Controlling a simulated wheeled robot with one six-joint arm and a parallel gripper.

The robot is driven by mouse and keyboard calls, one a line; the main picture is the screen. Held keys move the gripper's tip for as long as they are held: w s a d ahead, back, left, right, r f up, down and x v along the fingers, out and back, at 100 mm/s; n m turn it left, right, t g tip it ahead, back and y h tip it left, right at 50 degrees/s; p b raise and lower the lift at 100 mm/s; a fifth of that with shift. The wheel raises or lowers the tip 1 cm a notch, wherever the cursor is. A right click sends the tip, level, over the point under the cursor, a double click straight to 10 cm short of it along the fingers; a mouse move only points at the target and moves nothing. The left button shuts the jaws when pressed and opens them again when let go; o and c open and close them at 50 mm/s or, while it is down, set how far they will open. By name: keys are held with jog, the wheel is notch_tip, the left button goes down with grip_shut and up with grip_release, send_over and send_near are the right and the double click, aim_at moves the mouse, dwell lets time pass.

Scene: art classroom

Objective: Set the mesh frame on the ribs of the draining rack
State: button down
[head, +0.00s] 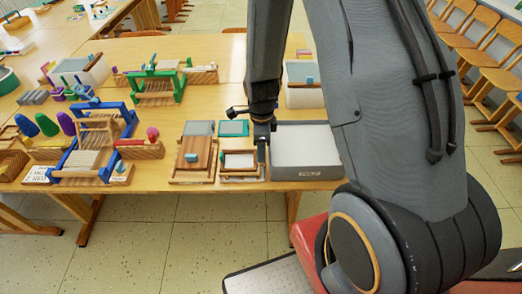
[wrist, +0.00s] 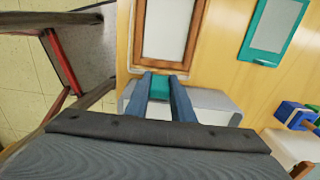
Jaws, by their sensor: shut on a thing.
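The wooden-edged mesh frame (head: 239,160) with a pale middle lies flat at the front of the table in the head view. In the wrist view the mesh frame (wrist: 174,30) is just beyond my fingertips. My gripper (head: 262,150) points down at its right side. In the wrist view my gripper (wrist: 160,82) is shut on a small teal block (wrist: 160,88) at the frame's near edge, seemingly its grip. I cannot tell whether the frame touches what is below. A brown wooden thing (head: 192,152) stands left of it; I cannot tell whether it is the ribbed draining rack.
A grey basin (head: 306,172) with a white inside stands close at the right. A teal-edged frame (head: 234,128) lies behind the mesh frame. A blue wooden stand (head: 82,174) and a green one (head: 160,90) are farther left and back. The table's front edge is close.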

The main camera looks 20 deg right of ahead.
jog(key=c, duration=1.5)
grip_release()
jog(key=shift+o, duration=0.2)
jog(key=shift+r, duration=0.15)
jog(key=shift+r+b, duration=0.9)
jog(key=shift+r, duration=2.85)
jog(key=shift+s+r+n, duration=0.3)
jog(key=shift+r+n, duration=0.25)
jog(key=shift+n, duration=0.35)
jog(key=s+r+n+t+b, duration=0.1)
jog(key=s+r+n, duration=0.6)
jog(key=n, duration=1.2)
jog(key=shift+s+r+n+b, duration=0.25)
jog(key=shift+s+n+b, duration=0.2)
jog(key=shift+s, duration=0.5)
